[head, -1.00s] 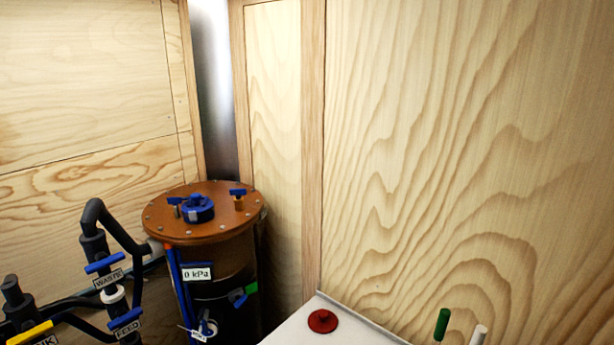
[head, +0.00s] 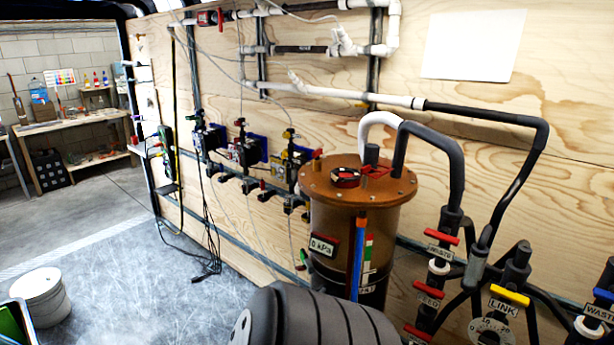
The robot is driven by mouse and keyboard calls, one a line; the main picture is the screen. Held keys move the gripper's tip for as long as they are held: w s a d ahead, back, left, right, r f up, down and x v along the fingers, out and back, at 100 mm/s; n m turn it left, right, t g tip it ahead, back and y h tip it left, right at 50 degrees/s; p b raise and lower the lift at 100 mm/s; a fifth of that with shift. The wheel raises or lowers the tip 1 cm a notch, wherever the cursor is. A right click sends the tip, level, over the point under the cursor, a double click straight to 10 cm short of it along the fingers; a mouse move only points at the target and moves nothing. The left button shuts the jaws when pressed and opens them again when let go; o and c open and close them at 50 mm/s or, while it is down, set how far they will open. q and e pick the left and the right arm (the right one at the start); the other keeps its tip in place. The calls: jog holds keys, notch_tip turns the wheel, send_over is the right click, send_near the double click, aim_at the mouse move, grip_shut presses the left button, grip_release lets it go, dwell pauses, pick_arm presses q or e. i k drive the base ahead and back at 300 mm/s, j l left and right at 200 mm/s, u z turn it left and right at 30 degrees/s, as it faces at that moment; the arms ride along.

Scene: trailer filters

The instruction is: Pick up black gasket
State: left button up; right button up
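I cannot make out a black gasket in the head view. Neither of my grippers shows in it. A large dark grey ribbed shape fills the bottom centre, in front of the tank; I cannot tell whether it is part of my own body.
A brown-lidded tank (head: 358,185) marked 0 kPa stands by the plywood wall. Black pipes with a yellow LINK handle (head: 509,295) crowd the right. A white bucket (head: 41,296) stands at lower left. A workbench (head: 75,122) is far left. The grey floor (head: 135,262) between is largely clear.

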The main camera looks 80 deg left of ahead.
aim_at(335, 178)
jog(key=u, duration=1.25)
jog(key=k+u, duration=0.1)
jog(key=u, duration=1.15)
jog(key=z, duration=0.25)
jog(key=j+z, duration=1.1)
